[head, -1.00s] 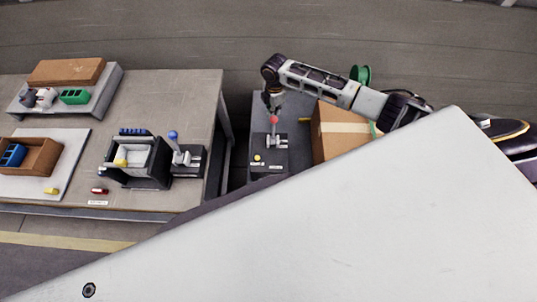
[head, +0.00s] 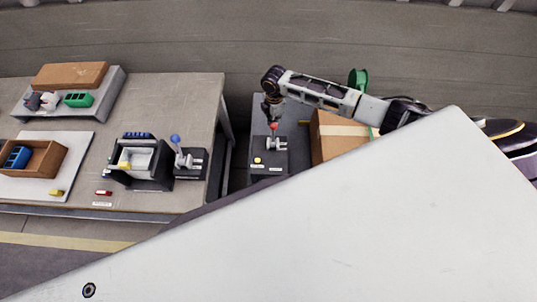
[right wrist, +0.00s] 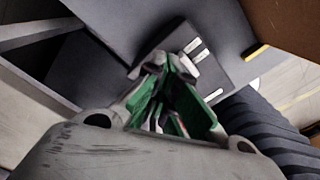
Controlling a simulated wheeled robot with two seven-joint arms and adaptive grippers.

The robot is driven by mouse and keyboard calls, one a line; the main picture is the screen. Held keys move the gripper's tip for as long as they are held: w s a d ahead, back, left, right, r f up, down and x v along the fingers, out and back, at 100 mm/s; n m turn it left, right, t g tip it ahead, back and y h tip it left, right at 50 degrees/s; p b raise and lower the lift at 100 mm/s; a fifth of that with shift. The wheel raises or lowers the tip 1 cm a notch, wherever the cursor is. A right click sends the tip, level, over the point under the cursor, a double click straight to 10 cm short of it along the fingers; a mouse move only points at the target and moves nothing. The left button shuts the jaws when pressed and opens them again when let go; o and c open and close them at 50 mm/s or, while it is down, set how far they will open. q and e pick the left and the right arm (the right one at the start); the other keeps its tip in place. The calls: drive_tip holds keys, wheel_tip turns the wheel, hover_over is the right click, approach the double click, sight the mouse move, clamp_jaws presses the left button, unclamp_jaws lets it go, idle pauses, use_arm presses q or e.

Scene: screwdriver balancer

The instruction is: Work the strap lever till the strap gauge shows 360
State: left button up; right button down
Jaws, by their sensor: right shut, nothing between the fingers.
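A lever with a red knob (head: 273,126) stands on a dark cabinet (head: 258,112) right of the workbench; I take it as the strap lever, beside the strapped box. My right gripper (head: 271,112) hangs down at the red knob from behind and above; whether it touches cannot be told. In the right wrist view its green-padded fingers (right wrist: 172,108) are shut with nothing held, and a bit of red shows low between them. White label plates (right wrist: 196,50) on a dark surface show beyond the fingers. I can make out no gauge reading. My left gripper is out of view.
A yellow button (head: 257,160) sits on the cabinet's front left. A cardboard box (head: 325,143) with a pale strap stands close on the right. A second lever with a blue knob (head: 175,139) is on the workbench (head: 185,95). My large white body panel hides the lower right.

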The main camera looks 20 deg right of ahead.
drive_tip(key=shift+s+a, duration=1.7)
drive_tip(key=shift+s, duration=1.8)
drive_tip(key=shift+w+d+f+b, duration=0.15)
drive_tip(key=shift+w+d, duration=0.25)
drive_tip(key=shift+w, duration=0.45)
drive_tip(key=shift+w+d+r+b, duration=0.15)
drive_tip(key=shift+w+d, duration=0.25)
drive_tip(key=shift+w, duration=0.4)
drive_tip(key=shift+w+d+f+b, duration=0.2)
drive_tip(key=shift+w+d, duration=0.2)
drive_tip(key=shift+w, duration=0.45)
drive_tip(key=shift+w+d+r+b, duration=0.1)
drive_tip(key=shift+w+d+b, duration=0.2)
drive_tip(key=shift+w, duration=0.45)
drive_tip(key=shift+w+d+f+b, duration=0.15)
drive_tip(key=shift+w+d, duration=0.25)
drive_tip(key=shift+w, duration=0.4)
drive_tip(key=shift+w+d+r+b, duration=0.15)
drive_tip(key=shift+w+d+b, duration=0.2)
drive_tip(key=shift+w, duration=0.4)
